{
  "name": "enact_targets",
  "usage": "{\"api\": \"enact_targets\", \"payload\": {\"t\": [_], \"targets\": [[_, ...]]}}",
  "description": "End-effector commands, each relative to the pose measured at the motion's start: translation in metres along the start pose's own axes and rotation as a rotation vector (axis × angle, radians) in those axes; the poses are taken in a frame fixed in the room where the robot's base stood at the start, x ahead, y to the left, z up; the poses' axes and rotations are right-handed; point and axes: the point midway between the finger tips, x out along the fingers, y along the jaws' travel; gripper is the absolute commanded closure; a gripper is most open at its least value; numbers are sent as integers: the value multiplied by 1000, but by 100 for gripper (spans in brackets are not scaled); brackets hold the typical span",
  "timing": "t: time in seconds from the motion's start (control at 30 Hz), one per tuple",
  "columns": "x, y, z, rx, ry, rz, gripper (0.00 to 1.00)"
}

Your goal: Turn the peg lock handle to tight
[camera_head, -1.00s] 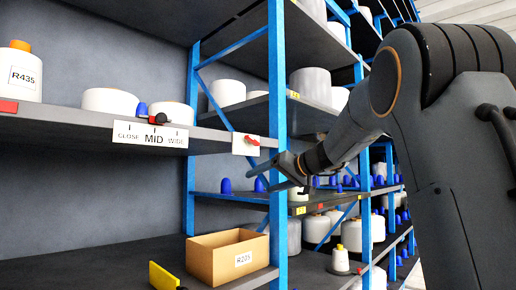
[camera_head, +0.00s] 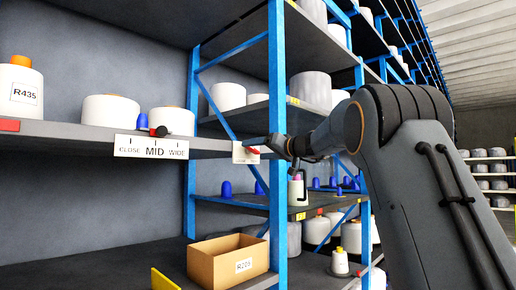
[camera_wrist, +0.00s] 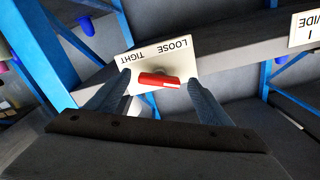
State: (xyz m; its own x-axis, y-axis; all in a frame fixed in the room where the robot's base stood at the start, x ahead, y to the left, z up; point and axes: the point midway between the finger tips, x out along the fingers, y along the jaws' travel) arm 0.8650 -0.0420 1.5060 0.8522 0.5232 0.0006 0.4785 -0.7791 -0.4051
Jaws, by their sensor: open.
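The peg lock handle (camera_wrist: 160,80) is a short red bar on a white plate (camera_wrist: 138,60) marked LOOSE and TIGHT. The plate's lettering is upside down in the wrist view, with TIGHT at left and LOOSE at right. The handle lies crosswise, slightly tilted. My gripper (camera_wrist: 158,76) is open, with one finger on each side of the handle; I cannot tell whether they touch it. In the head view my gripper (camera_head: 268,145) is at the plate (camera_head: 240,155) on the shelf edge, partly covering the handle.
A blue rack post (camera_head: 277,100) stands right beside my gripper. A CLOSE/MID/WIDE scale (camera_head: 150,147) is on the shelf edge (camera_head: 60,132) to the left, with white bobbins (camera_head: 110,110) above. A cardboard box (camera_head: 228,262) sits below.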

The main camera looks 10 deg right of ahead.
Motion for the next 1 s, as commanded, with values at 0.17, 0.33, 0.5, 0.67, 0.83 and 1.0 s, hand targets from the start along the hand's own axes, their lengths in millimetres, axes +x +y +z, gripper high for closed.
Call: {"api": "enact_targets", "payload": {"t": [0.17, 0.33, 0.5, 0.67, 0.83, 1.0], "targets": [[2, 0, 1, 0, 0, 0, 27], [2, 0, 1, 0, 0, 1, 38], [2, 0, 0, 0, 0, 1, 67], [2, 0, 1, 5, 0, 1, 68], [2, 0, 1, 41, 0, 1, 68], [2, 0, 1, 130, 2, 1, 68]]}}
